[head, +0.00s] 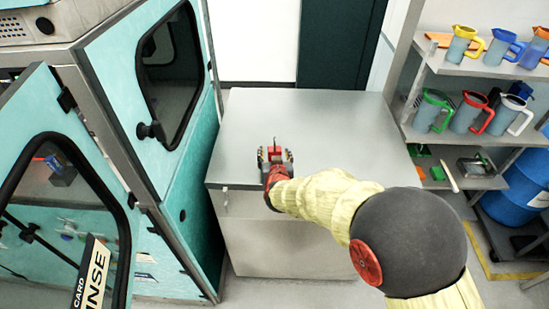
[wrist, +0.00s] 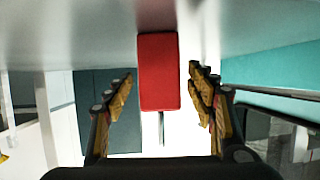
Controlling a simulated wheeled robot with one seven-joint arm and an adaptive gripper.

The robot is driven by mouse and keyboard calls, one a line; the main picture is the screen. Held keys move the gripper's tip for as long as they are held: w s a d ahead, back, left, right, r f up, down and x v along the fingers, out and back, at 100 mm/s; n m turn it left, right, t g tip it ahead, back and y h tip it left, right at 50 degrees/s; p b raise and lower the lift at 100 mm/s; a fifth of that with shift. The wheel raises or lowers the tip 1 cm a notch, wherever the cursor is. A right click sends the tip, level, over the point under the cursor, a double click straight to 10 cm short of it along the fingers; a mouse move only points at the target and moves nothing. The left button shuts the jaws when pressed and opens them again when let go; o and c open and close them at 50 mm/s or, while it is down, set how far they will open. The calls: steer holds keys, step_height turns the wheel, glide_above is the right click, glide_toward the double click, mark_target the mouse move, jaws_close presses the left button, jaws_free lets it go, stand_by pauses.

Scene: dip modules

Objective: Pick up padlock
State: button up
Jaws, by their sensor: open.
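The padlock (head: 274,153) has a red block body and a thin dark shackle pointing up. It stands on the grey cabinet top (head: 330,125), left of its middle. In the wrist view the padlock (wrist: 158,75) fills the centre, with its shackle seen edge-on as a thin dark bar. My gripper (head: 275,158) is low over the cabinet top, with its fingers on either side of the padlock. In the wrist view my gripper (wrist: 160,82) is open, with a visible gap between the red body and each finger. The padlock's near side is partly hidden in the head view.
A teal machine (head: 185,180) with windowed doors stands close on the left. Shelves (head: 460,140) with several coloured jugs stand on the right, with a blue barrel (head: 525,185) beside them. The cabinet top is otherwise clear, with free room right of and behind the padlock.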

steer(key=shift+c, duration=0.4)
steer(key=c, duration=1.3)
